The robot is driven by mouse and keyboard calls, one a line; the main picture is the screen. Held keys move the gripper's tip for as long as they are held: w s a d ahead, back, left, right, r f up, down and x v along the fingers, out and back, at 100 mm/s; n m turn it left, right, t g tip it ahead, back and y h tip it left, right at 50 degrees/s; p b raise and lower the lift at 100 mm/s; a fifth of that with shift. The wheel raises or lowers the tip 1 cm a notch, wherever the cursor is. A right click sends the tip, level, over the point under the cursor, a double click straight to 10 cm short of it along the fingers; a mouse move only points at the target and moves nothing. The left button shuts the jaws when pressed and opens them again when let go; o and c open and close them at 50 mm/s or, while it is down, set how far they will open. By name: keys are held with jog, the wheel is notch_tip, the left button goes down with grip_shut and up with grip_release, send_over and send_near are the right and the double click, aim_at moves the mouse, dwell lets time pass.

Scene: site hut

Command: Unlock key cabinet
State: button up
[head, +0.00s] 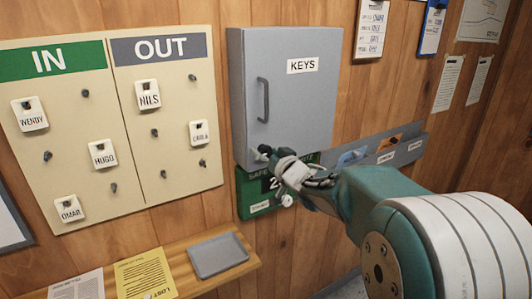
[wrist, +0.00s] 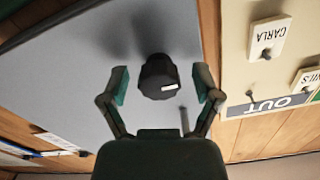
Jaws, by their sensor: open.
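The grey key cabinet (head: 305,110), labelled KEYS, hangs on the wood wall with its door shut. A dark vertical handle (head: 264,100) is on the left of the door. My gripper (head: 273,156) is at the cabinet's lower left corner in the head view and covers most of what is there. In the wrist view the grey door (wrist: 75,75) fills much of the picture. A black round knob (wrist: 157,72) with a white mark stands out from it. My gripper's two fingers (wrist: 160,88) are open, one on each side of the knob, with gaps on both sides.
An IN/OUT board (head: 135,190) with name tags hangs close left of the cabinet. A green sign (head: 248,190) is below it, and a grey wall rack (head: 410,145) is at right. A shelf (head: 185,260) with a grey tray (head: 218,254) juts out below.

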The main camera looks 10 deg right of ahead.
grip_shut()
jog(key=shift+n, duration=0.3)
jog(key=n, duration=0.3)
jog(key=shift+n, duration=0.4)
jog(key=n, duration=0.9)
jog(key=shift+f+n, duration=0.1)
jog(key=shift+n, duration=2.2)
jog(key=shift+s, duration=0.1)
